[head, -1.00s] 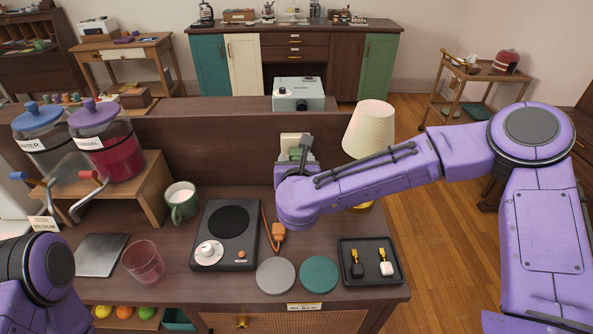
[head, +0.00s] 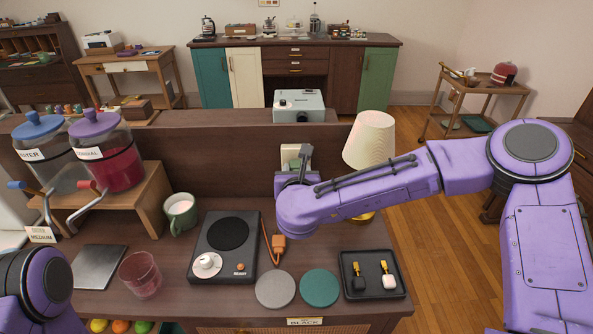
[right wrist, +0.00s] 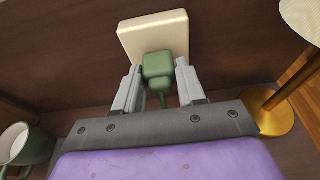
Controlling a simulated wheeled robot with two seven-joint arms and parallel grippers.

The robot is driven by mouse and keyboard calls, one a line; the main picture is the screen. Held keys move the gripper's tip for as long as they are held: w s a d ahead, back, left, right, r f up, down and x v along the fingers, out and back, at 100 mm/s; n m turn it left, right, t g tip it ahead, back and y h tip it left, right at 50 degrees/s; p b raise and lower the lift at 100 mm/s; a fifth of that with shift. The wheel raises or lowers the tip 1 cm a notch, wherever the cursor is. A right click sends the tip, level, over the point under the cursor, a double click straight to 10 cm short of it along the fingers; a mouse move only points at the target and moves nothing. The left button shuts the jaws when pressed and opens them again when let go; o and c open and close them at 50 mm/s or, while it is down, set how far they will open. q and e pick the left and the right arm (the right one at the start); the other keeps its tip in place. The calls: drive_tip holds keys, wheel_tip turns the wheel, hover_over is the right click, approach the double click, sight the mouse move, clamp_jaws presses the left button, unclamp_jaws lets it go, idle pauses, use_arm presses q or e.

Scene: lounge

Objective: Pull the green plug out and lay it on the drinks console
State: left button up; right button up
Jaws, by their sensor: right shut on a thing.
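The green plug (right wrist: 158,68) is between the two fingers of my right gripper (right wrist: 159,76) in the right wrist view, and the gripper is shut on it. The plug is in front of the cream socket plate (right wrist: 152,32) on the upright wooden back panel; whether its pins are seated is hidden. In the head view the right gripper (head: 300,160) is at that plate, largely covering the plug. The drinks console (head: 225,302) is the dark wooden top below. My left arm shows at the lower left, but its gripper is out of view.
On the console are a hotplate (head: 226,245), an orange plug (head: 278,243), grey (head: 275,289) and teal (head: 320,287) discs, a tray (head: 391,293) with two small plugs, a green mug (head: 180,215) and a glass (head: 141,275). A lamp (head: 370,140) stands right of the gripper.

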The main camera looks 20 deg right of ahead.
drive_tip(key=shift+s+a+b, duration=0.2)
drive_tip(key=shift+s, duration=0.45)
drive_tip(key=shift+s+a+b, duration=0.15)
drive_tip(key=shift+s, duration=0.45)
drive_tip(key=shift+s+a+b, duration=0.2)
drive_tip(key=shift+s+a, duration=0.1)
drive_tip(key=shift+s, duration=0.7)
drive_tip(key=shift+s+a+b, duration=0.2)
drive_tip(key=shift+s+a, duration=0.05)
drive_tip(key=shift+s, duration=0.7)
drive_tip(key=d+f+n+y, duration=0.1)
drive_tip(key=f, duration=0.1)
drive_tip(key=s+d+f+n+y, duration=0.1)
drive_tip(key=d+f+n+y, duration=0.1)
drive_tip(key=d+f+y, duration=0.1)
drive_tip(key=shift+s+f+t, duration=0.3)
drive_tip(key=shift+s+f, duration=0.05)
drive_tip(key=shift+s, duration=0.05)
drive_tip(key=shift+d+f, duration=0.15)
drive_tip(key=shift+d, duration=0.05)
drive_tip(key=shift+a, duration=0.15)
